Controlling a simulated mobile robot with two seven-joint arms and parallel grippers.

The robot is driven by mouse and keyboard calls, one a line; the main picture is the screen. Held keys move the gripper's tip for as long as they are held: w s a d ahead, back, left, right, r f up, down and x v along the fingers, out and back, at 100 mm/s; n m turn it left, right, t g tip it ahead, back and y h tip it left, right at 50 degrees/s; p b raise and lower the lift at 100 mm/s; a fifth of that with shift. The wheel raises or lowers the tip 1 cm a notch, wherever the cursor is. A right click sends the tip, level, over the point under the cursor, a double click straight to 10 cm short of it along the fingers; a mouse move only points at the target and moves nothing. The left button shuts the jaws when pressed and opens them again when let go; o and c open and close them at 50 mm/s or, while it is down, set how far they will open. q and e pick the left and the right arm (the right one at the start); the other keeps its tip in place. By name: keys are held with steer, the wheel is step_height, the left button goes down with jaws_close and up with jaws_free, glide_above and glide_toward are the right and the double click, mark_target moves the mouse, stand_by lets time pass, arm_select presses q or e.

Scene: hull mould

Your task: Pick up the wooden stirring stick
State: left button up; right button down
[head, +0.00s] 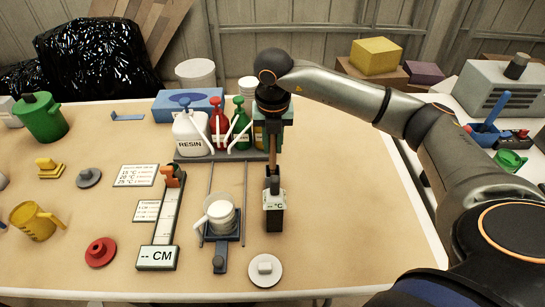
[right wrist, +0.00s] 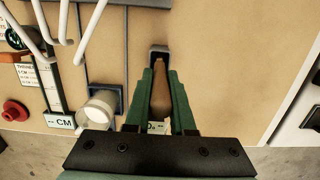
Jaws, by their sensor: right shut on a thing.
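The wooden stirring stick (right wrist: 160,92) is a brown, tapered piece seen in the right wrist view, between the green fingers of my right gripper (right wrist: 161,76). The gripper is shut on it. The far end of the stick is at a small dark holder (right wrist: 158,50); I cannot tell whether it is still inside it. In the head view the right gripper (head: 271,125) points down in front of the bottle rack, and the stick (head: 273,153) shows below it as a thin brown strip above the °C display (head: 274,199). My left gripper is not in view.
A rack holds a white resin jug (head: 191,134), a red bottle (head: 219,123) and a green bottle (head: 240,124). A white cup (head: 220,214) sits on a scale left of the °C display. A round white lid (head: 265,270) lies in front. The table's right side is clear.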

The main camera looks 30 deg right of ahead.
stand_by(0.3)
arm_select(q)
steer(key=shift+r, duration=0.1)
arm_select(e)
step_height(320, 180, up, 10)
stand_by(0.3)
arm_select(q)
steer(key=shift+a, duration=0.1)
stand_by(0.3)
